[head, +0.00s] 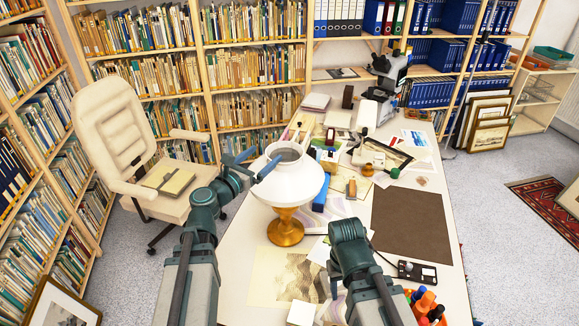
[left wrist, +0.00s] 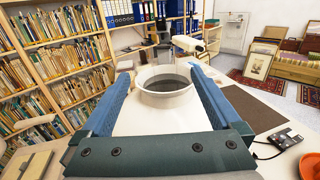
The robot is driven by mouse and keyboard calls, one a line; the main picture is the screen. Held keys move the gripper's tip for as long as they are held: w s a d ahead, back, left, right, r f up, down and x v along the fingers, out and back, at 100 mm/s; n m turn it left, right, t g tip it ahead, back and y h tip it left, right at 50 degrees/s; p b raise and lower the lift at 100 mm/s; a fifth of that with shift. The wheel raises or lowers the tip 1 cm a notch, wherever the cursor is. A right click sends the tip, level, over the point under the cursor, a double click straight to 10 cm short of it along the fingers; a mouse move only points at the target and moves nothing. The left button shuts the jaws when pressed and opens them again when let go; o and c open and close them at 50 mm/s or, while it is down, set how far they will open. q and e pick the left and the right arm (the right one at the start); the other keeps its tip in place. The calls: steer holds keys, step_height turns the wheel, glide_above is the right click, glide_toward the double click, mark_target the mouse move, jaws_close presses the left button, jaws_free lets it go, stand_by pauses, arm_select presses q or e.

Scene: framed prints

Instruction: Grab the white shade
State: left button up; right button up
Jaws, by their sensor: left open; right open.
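The white shade (head: 290,183) sits on an amber-gold lamp base (head: 286,228), upright on the table. Its open round collar (left wrist: 166,86) faces up in the left wrist view. My left gripper (head: 263,162) is open at the left side of the shade's top. In the left wrist view its two blue fingers (left wrist: 160,73) reach along either side of the collar, with a gap visible. I cannot tell whether they touch the shade. My right arm is bent low over the table, right of the lamp, and its gripper fingers are not clearly visible.
The white table (head: 239,257) holds a brown mat (head: 412,226), a microscope (head: 388,78), a blue box (head: 321,192), papers and a small black device (head: 417,272). A cream chair (head: 126,128) stands at left. Bookshelves line the back and left.

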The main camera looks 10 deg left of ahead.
mark_target(278, 143)
arm_select(q)
steer(key=x, duration=0.8)
steer(key=shift+w+d, duration=0.15)
steer(key=shift+w, duration=0.05)
steer(key=shift+w+d+r, duration=0.1)
steer(key=shift+w, duration=0.05)
steer(key=shift+w+d+r, duration=0.15)
steer(key=shift+w+d, duration=0.05)
steer(key=shift+w, duration=0.05)
steer(key=x, duration=0.1)
steer(key=p+x, duration=0.1)
steer(key=x, duration=0.1)
steer(key=shift+w+d+r, duration=0.2)
steer(key=shift+d+r, duration=0.05)
steer(key=shift+r, duration=0.15)
steer(key=shift+w+d, duration=0.15)
steer(key=shift+w, duration=0.25)
steer(key=shift+s, duration=0.1)
jaws_close()
